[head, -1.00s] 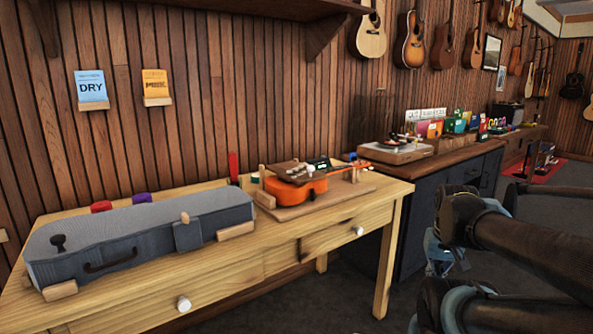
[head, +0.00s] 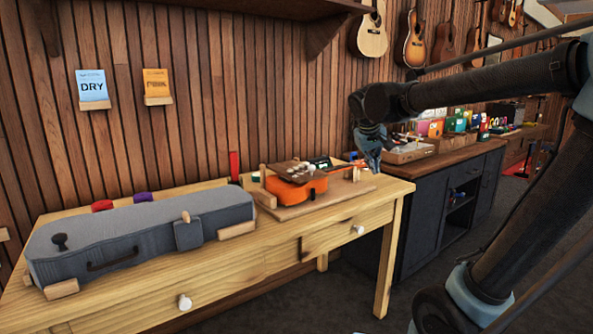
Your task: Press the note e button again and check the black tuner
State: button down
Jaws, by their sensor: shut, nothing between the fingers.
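An orange ukulele (head: 295,188) lies on a wooden board (head: 352,188) on the right half of the light wood table. A small dark tuner with a lit greenish face (head: 320,163) stands behind the ukulele body; its reading is too small to make out. I cannot tell which thing is the note e button. My gripper (head: 372,166) is shut and empty, pointing down, above the table's back right corner, to the right of the ukulele and apart from it.
A grey ukulele case (head: 135,235) rests on wooden blocks on the table's left half. A red upright piece (head: 234,166) stands at the table's back edge.

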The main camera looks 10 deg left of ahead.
jog(key=w+a+r+n+t, duration=0.1)
jog(key=w+a+r, duration=0.15)
jog(key=a, duration=0.45)
jog(key=w+a+r+n+t, duration=0.1)
jog(key=w+a+r, duration=0.15)
jog(key=a, duration=0.45)
notch_tip(320, 180, up, 4)
jog(key=f+n+t+y, duration=0.1)
jog(key=n+y, duration=0.1)
send_over(296, 168)
jog(key=w+a, duration=0.1)
jog(key=shift+a+r, duration=0.15)
jog(key=shift+r, duration=0.1)
jog(key=shift+f, duration=4.4)
jog(key=shift+f, duration=0.1)
jog(key=shift+s+f, duration=0.1)
jog(key=shift+f, duration=0.15)
jog(key=shift+f, duration=0.55)
jog(key=shift+r, duration=1)
